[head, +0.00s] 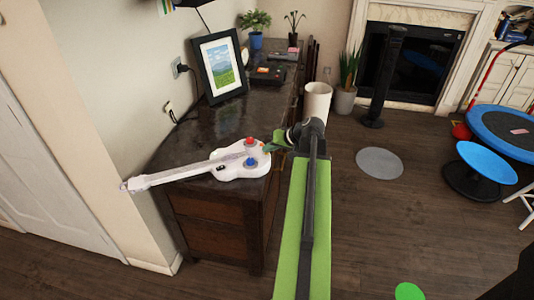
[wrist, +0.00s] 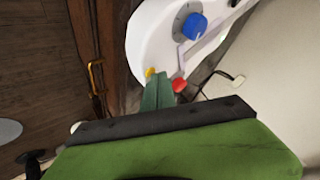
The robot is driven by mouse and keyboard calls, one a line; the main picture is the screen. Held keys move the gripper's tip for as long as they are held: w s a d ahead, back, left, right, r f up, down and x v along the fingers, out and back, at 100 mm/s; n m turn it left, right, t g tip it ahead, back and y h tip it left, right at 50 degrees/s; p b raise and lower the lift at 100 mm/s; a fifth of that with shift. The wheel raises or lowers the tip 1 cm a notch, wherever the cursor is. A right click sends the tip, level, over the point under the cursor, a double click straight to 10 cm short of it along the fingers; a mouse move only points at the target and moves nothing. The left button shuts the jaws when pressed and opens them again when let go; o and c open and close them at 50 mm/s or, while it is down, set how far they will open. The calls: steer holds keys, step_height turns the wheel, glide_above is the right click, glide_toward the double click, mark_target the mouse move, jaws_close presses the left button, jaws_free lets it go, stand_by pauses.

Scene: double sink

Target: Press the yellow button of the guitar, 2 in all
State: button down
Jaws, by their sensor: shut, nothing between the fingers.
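The white toy guitar (head: 232,164) lies on the dark wooden dresser, its neck reaching left past the edge. Its body (wrist: 150,40) also shows in the wrist view. The small yellow button (wrist: 150,71) sits at the body's edge, just beyond my fingertips, partly covered by them. I cannot tell whether they touch it. My gripper (head: 268,147) is shut and empty at the right end of the guitar body; its green fingers (wrist: 158,78) also show in the wrist view. In the head view the yellow button cannot be made out.
A red button (wrist: 180,85) is right beside my fingers, and a blue knob (wrist: 194,26) is farther along the body. A framed picture (head: 220,66) stands on the dresser (head: 215,121) behind the guitar. A white bin (head: 317,100) stands beyond my arm.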

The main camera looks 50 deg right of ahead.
steer(key=shift+f, duration=0.15)
stand_by(0.3)
steer(key=shift+r+p, duration=0.85)
steer(key=shift+r, duration=0.1)
step_height(320, 180, up, 5)
steer(key=p, duration=0.5)
stand_by(1.9)
